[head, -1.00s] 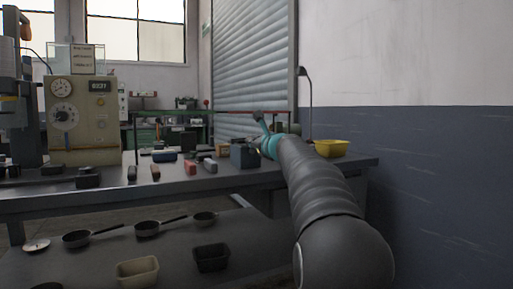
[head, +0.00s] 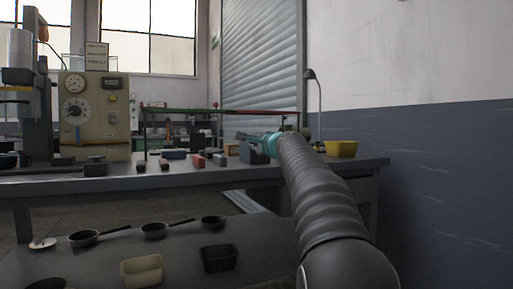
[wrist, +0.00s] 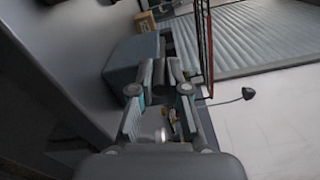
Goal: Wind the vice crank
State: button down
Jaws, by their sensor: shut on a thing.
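The vice (head: 252,156) is a blue-grey block on the workbench, left of my arm's end. In the wrist view its blue-grey body (wrist: 126,62) fills the area left of the fingers. My gripper (head: 259,140), teal and dark, is at the upper side of the vice. In the wrist view my gripper (wrist: 160,76) has its two dark finger pads close together, shut on the vice crank. The crank itself is mostly hidden by the fingers, and its angle cannot be told.
The workbench (head: 335,163) carries several small blocks left of the vice and a yellow bin (head: 342,149) to its right. A lamp (head: 310,75) stands behind. Pans, including one (head: 85,239), and a black tray (head: 218,258) lie on the lower front surface.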

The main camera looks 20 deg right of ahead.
jog(key=shift+a+f+n+b, duration=0.1)
jog(key=shift+f+n+b, duration=0.25)
jog(key=shift+n, duration=0.45)
jog(key=c, duration=1.2)
grip_release()
jog(key=shift+o, duration=0.2)
jog(key=s, duration=1.2)
